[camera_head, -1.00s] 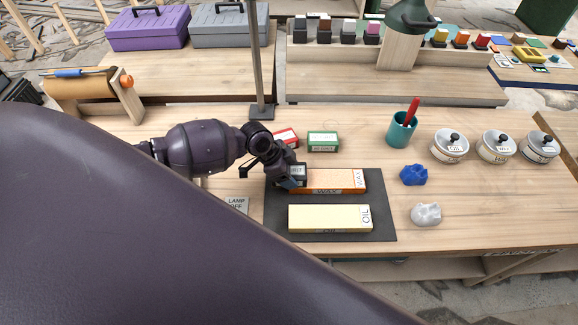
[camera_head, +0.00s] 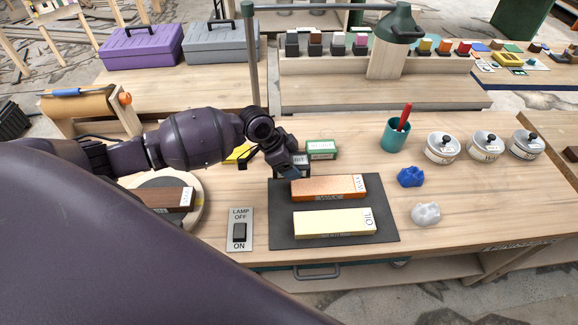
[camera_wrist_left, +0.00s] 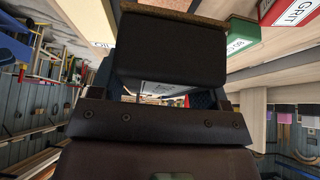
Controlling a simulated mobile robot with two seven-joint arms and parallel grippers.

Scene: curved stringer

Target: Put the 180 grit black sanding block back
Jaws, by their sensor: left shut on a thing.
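My left gripper (camera_head: 290,168) is shut on a black sanding block (camera_head: 300,160). It holds it near the back left edge of the dark mat, behind the orange stone's left end. I cannot tell whether the block touches anything. In the left wrist view the black block (camera_wrist_left: 170,48) fills the space at the fingers, with a brown strip along its top edge; its grit number is not readable. A green-labelled block (camera_head: 321,149) lies just behind it on the bench. The left wrist view also shows a red block marked GRIT (camera_wrist_left: 286,10) beside the green one.
An orange WAX stone (camera_head: 328,187) and a pale OIL stone (camera_head: 330,223) lie on the mat (camera_head: 285,222). A lamp switch (camera_head: 239,230) is left of it. A pole (camera_head: 250,60) stands behind the gripper. A teal cup (camera_head: 396,136) and several lidded tins stand at right.

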